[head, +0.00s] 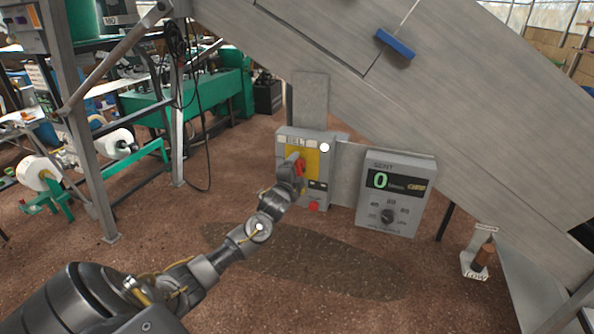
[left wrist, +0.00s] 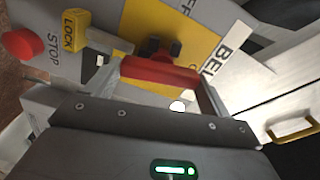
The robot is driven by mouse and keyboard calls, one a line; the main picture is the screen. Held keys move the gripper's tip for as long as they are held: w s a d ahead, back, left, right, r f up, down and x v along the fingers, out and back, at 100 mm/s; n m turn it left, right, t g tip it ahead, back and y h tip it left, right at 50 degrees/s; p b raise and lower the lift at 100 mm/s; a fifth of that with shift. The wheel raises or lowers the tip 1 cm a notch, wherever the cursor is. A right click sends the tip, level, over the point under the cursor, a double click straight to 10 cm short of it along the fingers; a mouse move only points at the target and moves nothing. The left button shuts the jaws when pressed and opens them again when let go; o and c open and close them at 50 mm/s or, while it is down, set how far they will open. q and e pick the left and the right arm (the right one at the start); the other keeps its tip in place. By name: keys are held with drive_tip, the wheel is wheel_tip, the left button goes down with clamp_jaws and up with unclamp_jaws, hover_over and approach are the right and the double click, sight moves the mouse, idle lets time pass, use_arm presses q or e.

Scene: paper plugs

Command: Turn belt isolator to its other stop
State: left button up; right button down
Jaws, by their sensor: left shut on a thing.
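The belt isolator is a grey box (head: 283,146) with a yellow plate (head: 312,153) and a label reading BELT, below the sloping grey panel. Its red handle (head: 301,166) is partly hidden by my left gripper (head: 297,174) in the head view. In the left wrist view the red handle (left wrist: 160,72) lies across the yellow plate (left wrist: 195,38), just in front of the gripper body. My left gripper is shut on the handle; its fingertips are largely hidden. My right gripper is not in view.
A red STOP button (left wrist: 22,44) and a yellow LOCK tab (left wrist: 75,30) sit beside the handle. A grey meter box (head: 398,192) showing 0, with a dial, stands to the right. A metal frame post (head: 90,150) stands at left. Open floor lies in front.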

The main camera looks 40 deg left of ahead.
use_arm(q)
drive_tip(key=shift+m, duration=1.1)
drive_tip(key=shift+f, duration=0.1)
drive_tip(key=o, duration=0.9)
drive_tip(key=shift+d, duration=0.1)
drive_tip(key=shift+s+d, duration=0.1)
drive_tip(key=shift+s, duration=0.35)
drive_tip(key=b+v, duration=0.2)
drive_tip(key=v, duration=0.8)
drive_tip(key=shift+b, duration=0.35)
drive_tip(key=shift+w+d, duration=0.1)
drive_tip(key=shift+w, duration=0.05)
